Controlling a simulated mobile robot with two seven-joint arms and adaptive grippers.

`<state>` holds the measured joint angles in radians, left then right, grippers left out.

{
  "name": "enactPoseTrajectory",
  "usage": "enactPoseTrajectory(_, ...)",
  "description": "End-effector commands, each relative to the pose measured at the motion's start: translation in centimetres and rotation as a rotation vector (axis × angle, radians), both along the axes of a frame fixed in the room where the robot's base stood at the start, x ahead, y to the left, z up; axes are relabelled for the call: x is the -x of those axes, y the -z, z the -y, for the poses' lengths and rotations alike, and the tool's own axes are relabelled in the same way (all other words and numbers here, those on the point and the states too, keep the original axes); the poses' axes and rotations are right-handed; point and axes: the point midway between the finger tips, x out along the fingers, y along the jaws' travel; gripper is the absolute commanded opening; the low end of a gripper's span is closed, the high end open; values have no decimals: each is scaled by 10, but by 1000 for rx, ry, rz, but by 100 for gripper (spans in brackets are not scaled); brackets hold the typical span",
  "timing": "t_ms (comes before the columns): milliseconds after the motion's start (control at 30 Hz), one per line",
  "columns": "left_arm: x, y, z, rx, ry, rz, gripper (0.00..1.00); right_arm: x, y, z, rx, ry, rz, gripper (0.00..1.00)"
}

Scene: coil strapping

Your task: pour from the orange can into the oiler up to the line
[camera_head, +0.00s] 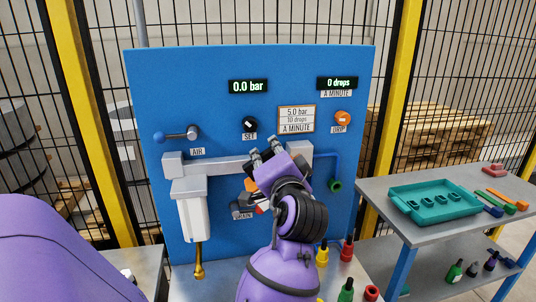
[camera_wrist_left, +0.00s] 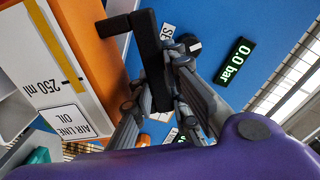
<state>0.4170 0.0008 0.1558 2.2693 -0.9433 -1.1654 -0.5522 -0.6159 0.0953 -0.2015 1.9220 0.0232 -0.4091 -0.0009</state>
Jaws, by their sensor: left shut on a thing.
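My left gripper (camera_head: 264,154) is in front of the middle of the blue panel and is shut on the black handle (camera_wrist_left: 150,60) of the orange can (camera_wrist_left: 90,50). In the left wrist view the can fills the left side, with a white face reading 250 ml and AIR LINE OIL, upside down, and a yellow strip. In the head view only a bit of orange (camera_head: 251,185) shows behind my gripper. A metal block (camera_head: 300,149) sits right of the gripper; the oiler's bowl and line cannot be made out behind my arm. My right gripper is not in view.
A side table holds a teal tray (camera_head: 405,194). Colored bottles (camera_head: 347,249) stand below the panel.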

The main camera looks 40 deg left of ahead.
Motion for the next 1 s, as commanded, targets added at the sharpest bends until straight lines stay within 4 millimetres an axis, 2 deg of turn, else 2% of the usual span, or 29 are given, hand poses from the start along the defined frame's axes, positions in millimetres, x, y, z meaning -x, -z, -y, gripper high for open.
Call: enactPoseTrajectory(1000, -8, 5, 7, -130, 0, -148, 0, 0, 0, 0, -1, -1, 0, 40)
